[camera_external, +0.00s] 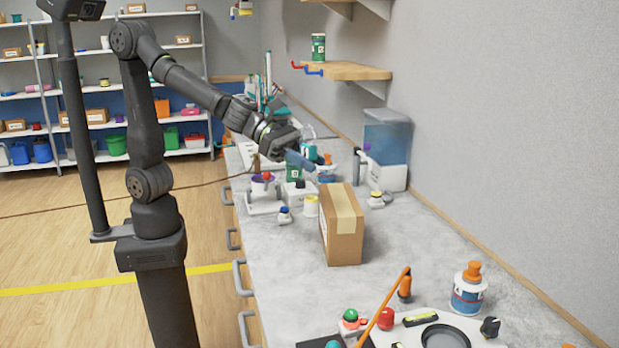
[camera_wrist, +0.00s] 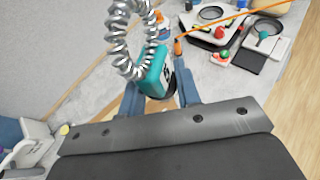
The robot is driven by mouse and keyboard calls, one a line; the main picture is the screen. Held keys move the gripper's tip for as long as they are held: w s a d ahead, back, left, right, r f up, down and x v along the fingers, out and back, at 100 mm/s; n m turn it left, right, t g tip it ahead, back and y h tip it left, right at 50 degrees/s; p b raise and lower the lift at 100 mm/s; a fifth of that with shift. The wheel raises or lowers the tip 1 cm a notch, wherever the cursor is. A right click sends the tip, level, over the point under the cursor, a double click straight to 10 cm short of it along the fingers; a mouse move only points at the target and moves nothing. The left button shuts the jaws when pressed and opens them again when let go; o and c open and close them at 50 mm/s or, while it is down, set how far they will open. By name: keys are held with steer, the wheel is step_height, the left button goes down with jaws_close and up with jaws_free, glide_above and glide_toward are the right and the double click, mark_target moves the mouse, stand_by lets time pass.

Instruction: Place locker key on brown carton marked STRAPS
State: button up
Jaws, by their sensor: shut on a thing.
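The locker key appears as a teal tag (camera_wrist: 156,72) with a silver coil in the wrist view. My gripper (camera_wrist: 160,84) is shut on the tag, with one blue-grey finger on each side. The coil sticks out beyond the fingers. In the external view my gripper (camera_external: 302,160) is above the bench, behind and above the brown carton (camera_external: 345,240), and apart from it. The carton stands upright with a pale tape strip on top. I cannot read its marking. A brown patch shows between the fingers in the wrist view, probably the carton.
A wooden shelf (camera_external: 350,71) is on the wall above. Bare bench lies in front of the carton.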

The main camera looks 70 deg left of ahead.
glide_above(341, 200)
step_height(341, 200, down, 7)
steer(key=shift+a+r, duration=0.1)
steer(key=shift+f, duration=2)
steer(key=shift+f, duration=0.15)
steer(key=o, duration=0.9)
steer(key=shift+o, duration=0.2)
steer(key=shift+r, duration=0.2)
steer(key=v, duration=1.2)
